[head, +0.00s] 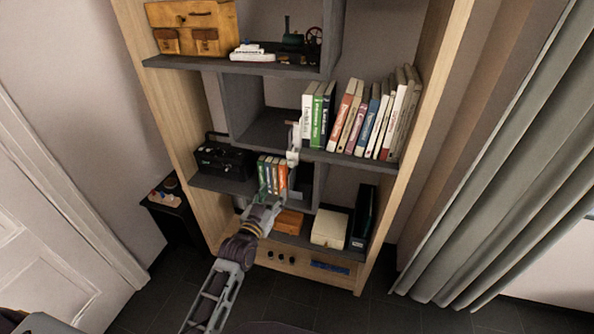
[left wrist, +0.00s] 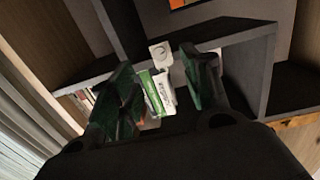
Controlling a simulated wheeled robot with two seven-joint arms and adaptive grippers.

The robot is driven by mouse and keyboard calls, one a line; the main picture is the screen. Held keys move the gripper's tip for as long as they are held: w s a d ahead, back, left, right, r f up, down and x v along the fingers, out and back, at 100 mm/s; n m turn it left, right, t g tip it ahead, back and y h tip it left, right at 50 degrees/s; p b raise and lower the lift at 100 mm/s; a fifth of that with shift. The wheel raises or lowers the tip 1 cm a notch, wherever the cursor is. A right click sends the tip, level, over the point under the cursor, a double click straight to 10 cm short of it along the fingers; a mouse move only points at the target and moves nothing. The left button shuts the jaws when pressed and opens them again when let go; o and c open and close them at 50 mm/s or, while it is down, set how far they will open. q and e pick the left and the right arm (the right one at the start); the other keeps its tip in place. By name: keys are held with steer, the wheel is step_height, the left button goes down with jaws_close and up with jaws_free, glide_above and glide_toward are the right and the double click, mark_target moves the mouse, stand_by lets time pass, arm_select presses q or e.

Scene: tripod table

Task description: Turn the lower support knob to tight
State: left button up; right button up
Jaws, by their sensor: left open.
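A small white fitting with a round dial-like knob (left wrist: 160,53) shows in the left wrist view, just beyond and between my fingertips. In the head view a narrow white upright piece (head: 294,142) stands at the middle shelf's front edge; it may be the same fitting. I cannot read any knob marking or tell which knob is the lower support knob. My left gripper (head: 272,188) is open, in front of the bookcase below that white piece. Its green-tinted fingers also show in the left wrist view (left wrist: 157,75), apart from the knob. My right gripper is not in view.
The tall bookcase (head: 453,70) holds a row of books (head: 362,118), a black radio-like box (head: 224,159), small books (head: 272,175) and a cream box (head: 330,229). A grey curtain (head: 490,170) hangs right.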

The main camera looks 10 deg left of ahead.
mark_target(290, 165)
arm_select(q)
steer(key=shift+s+d+r+m, duration=0.1)
steer(key=shift+d+r+m, duration=0.2)
steer(key=shift+r+m, duration=0.35)
steer(key=shift+a+r, duration=0.1)
steer(key=shift+w+d+p, duration=0.1)
steer(key=shift+w+d, duration=0.1)
steer(key=shift+w, duration=2.1)
steer(key=shift+w+d+p, duration=0.1)
steer(key=shift+w+d, duration=0.15)
steer(key=shift+w, duration=2)
steer(key=shift+w+d+p, duration=0.1)
steer(key=shift+w+d, duration=0.1)
steer(key=shift+w, duration=2.1)
